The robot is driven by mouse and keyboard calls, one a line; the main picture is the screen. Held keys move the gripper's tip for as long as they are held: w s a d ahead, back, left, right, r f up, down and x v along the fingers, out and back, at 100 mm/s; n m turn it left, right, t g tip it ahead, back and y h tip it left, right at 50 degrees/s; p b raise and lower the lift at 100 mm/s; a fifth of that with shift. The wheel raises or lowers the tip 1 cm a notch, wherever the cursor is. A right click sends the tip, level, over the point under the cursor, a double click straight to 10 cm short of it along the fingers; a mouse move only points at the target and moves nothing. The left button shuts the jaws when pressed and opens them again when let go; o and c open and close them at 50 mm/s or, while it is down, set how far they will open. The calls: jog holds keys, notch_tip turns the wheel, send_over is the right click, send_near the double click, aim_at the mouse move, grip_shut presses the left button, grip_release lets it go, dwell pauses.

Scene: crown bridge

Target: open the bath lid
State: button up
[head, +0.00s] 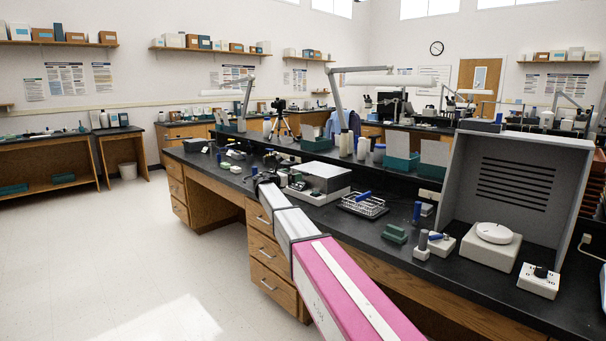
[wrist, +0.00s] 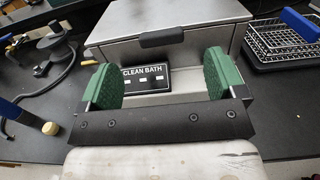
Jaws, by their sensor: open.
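The bath (head: 325,195) stands on the black bench in the head view, a pale box with a grey metal lid (head: 322,170). In the wrist view the lid (wrist: 205,22) lies shut on top, with a dark handle (wrist: 168,38) at its front edge. Below it is a black panel (wrist: 150,78) reading "CLEAN BATH". My gripper (wrist: 160,80) is open and empty, its green-padded fingers apart in front of the bath, below the handle. In the head view my arm reaches to the bath's left side and the gripper (head: 266,178) shows only small and dark.
A wire basket (head: 363,204) with a blue handle stands right of the bath; it also shows in the wrist view (wrist: 280,42). A dark round device with a cable (wrist: 52,58) is at left. A grey hood (head: 515,185) stands farther right.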

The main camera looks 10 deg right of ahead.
jog(key=x, duration=0.7)
jog(key=shift+w+d, duration=0.1)
jog(key=shift+w, duration=0.05)
jog(key=c, duration=1.3)
jog(key=shift+r, duration=0.45)
jog(key=w+d+r+g+y, duration=0.1)
jog(key=r+y, duration=0.1)
jog(key=r, duration=0.2)
jog(key=w+d+r+g+y, duration=0.1)
jog(key=r+y, duration=0.1)
jog(key=r, duration=0.2)
jog(key=w+d+r+g+y, duration=0.1)
jog(key=d+r+g, duration=0.1)
jog(key=r, duration=0.2)
jog(key=shift+r+y, duration=0.1)
jog(key=shift+y, duration=0.3)
jog(key=shift+w+d+r, duration=0.25)
jog(key=shift+d+r, duration=0.15)
jog(key=shift+r, duration=0.1)
jog(key=shift+w+d+r, duration=0.25)
jog(key=shift+d+r, duration=0.1)
jog(key=shift+r, duration=0.15)
